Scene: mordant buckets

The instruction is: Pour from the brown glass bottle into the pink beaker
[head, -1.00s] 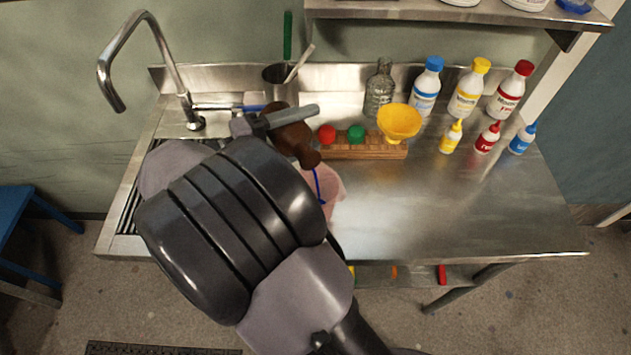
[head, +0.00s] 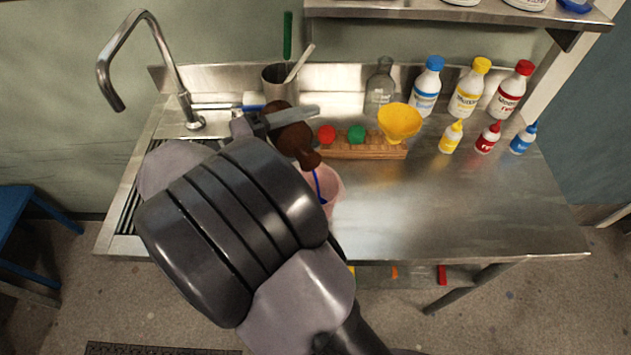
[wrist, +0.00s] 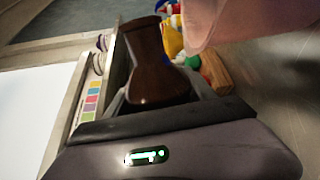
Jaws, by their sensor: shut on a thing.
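The brown glass bottle (head: 290,136) is tilted, its neck pointing down to the right over the pink beaker (head: 331,186). My gripper (head: 274,121) is shut on the bottle's body, with the arm hiding part of it. The beaker stands on the steel bench, its left side partly hidden by my arm. A thin blue line runs from near the bottle's mouth down into the beaker; I cannot tell if it is liquid or a rod. In the wrist view the bottle (wrist: 150,65) lies between the jaws and the beaker (wrist: 208,22) shows at the top.
A wooden rack (head: 365,151) with red and green caps and a yellow funnel (head: 399,122) stand just behind the beaker. A clear glass bottle (head: 379,90) and several capped bottles line the back right. A tap (head: 150,60) rises at left. The bench's right front is clear.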

